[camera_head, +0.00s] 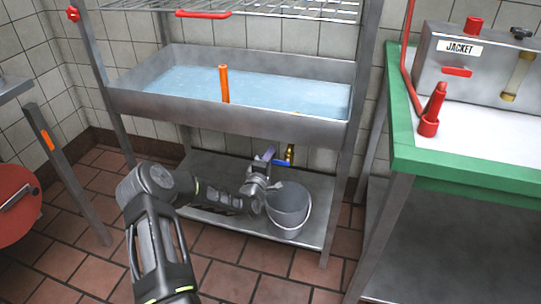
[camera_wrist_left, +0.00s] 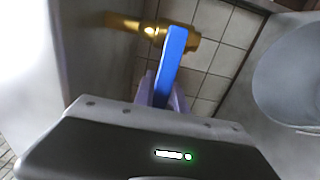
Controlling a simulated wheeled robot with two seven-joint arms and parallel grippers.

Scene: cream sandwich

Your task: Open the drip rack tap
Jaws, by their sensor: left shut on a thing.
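The drip rack holds a metal trough (camera_head: 140,101) of bluish water. Under the trough is its brass tap (camera_head: 290,151), with a blue lever handle (camera_head: 282,163). In the left wrist view the brass tap (camera_wrist_left: 190,38) is close, and the blue lever (camera_wrist_left: 171,62) runs from it down between my purple fingers. My left gripper (camera_head: 270,154) reaches in under the trough, shut on the blue lever; the fingers (camera_wrist_left: 162,92) are partly hidden behind the wrist housing. My right gripper is in neither view.
A grey bucket (camera_head: 288,208) stands on the lower shelf (camera_head: 215,170) below the tap, close to my left wrist. A rack leg stands right of the bucket. A green-edged table (camera_head: 450,170) with a steel box labelled JACKET (camera_head: 485,60) is at right. A red round seat (camera_head: 15,205) is at left.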

